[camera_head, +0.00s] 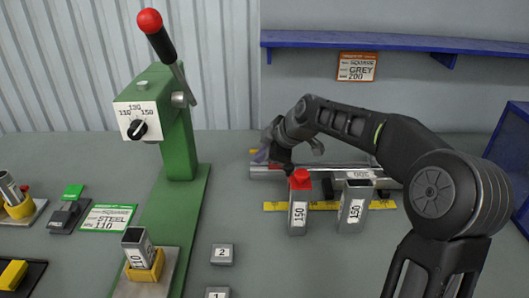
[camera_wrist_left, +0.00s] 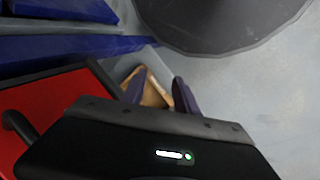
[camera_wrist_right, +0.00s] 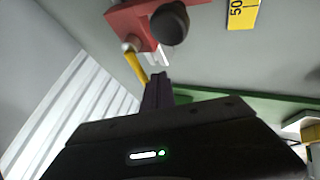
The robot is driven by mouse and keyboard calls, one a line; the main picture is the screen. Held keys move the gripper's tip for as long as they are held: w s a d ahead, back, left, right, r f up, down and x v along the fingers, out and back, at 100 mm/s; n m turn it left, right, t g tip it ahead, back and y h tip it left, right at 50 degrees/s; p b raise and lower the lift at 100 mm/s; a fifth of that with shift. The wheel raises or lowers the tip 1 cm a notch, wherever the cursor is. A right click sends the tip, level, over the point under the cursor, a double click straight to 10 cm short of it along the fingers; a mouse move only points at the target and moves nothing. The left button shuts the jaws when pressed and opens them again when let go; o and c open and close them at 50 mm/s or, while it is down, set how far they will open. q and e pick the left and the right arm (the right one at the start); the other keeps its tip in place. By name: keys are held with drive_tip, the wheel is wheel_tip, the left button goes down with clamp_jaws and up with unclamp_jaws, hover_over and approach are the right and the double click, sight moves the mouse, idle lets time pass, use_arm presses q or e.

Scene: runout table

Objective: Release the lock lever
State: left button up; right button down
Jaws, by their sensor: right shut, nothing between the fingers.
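In the right wrist view a red block (camera_wrist_right: 128,22) carries a round black knob (camera_wrist_right: 168,24) and a yellow lever (camera_wrist_right: 136,68), which looks like the lock lever. My right gripper (camera_wrist_right: 157,78) is shut and empty, its fingertips close beside the lever's end; I cannot tell whether they touch. In the head view my right gripper (camera_head: 266,154) is over the left end of the metal rail (camera_head: 325,170) and hides most of the block. My left gripper (camera_wrist_left: 158,92) shows only in its wrist view, with its fingers apart.
Two metal tubes marked 150 stand in front of the rail, one red-topped (camera_head: 298,212) and one open (camera_head: 354,208), by a yellow scale (camera_head: 272,206). A green press (camera_head: 180,150) with a red-knobbed handle (camera_head: 150,21) stands left. A brown box (camera_wrist_left: 150,88) lies beyond my left fingers.

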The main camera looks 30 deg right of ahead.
drive_tip(key=shift+w+d+r+b, duration=0.1)
drive_tip(key=shift+w+r+b, duration=0.05)
drive_tip(key=shift+w+b, duration=0.55)
drive_tip(key=shift+s+d+b, duration=0.25)
drive_tip(key=shift+s+b, duration=0.4)
drive_tip(key=shift+b, duration=0.05)
